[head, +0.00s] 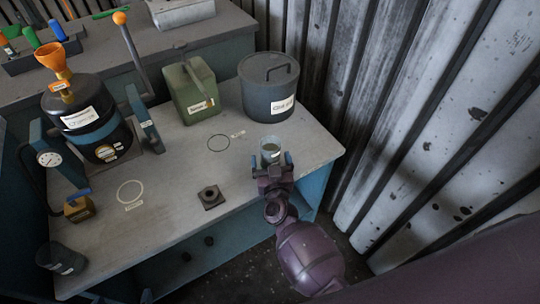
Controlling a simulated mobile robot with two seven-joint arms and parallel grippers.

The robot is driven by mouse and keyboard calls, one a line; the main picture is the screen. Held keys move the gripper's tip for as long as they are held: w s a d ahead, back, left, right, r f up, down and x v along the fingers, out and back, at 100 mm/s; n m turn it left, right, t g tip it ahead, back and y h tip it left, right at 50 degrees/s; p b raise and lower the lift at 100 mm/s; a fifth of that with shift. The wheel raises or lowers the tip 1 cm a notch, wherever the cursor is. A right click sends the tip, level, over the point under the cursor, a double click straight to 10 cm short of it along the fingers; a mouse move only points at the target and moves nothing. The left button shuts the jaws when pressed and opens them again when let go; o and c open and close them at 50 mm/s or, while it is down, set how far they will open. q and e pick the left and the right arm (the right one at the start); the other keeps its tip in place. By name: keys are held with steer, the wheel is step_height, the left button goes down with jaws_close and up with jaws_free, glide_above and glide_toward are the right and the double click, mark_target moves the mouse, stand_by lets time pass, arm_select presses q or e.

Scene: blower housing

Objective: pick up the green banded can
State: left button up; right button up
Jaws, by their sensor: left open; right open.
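A small greyish-green can (270,146) with a pale rim stands near the right end of the workbench; its band is too small to make out. My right gripper (271,161) is open at this can, with its blue-tipped fingers at either side of the can's lower part. The gripper hides the can's base, and I cannot tell whether the fingers touch it. A larger green jerrycan (187,93) with a white label stands further back, apart from the gripper. My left gripper is not in view.
A grey lidded pot (266,92) stands behind the small can. A square block (211,197) with a hole lies left of the gripper. A dark tank with an orange funnel (56,61) stands at left. The workbench (165,180) is clear in its middle; a corrugated wall rises at right.

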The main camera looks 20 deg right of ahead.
steer(key=shift+w, duration=0.2)
steer(key=shift+c, duration=0.4)
steer(key=c, duration=1)
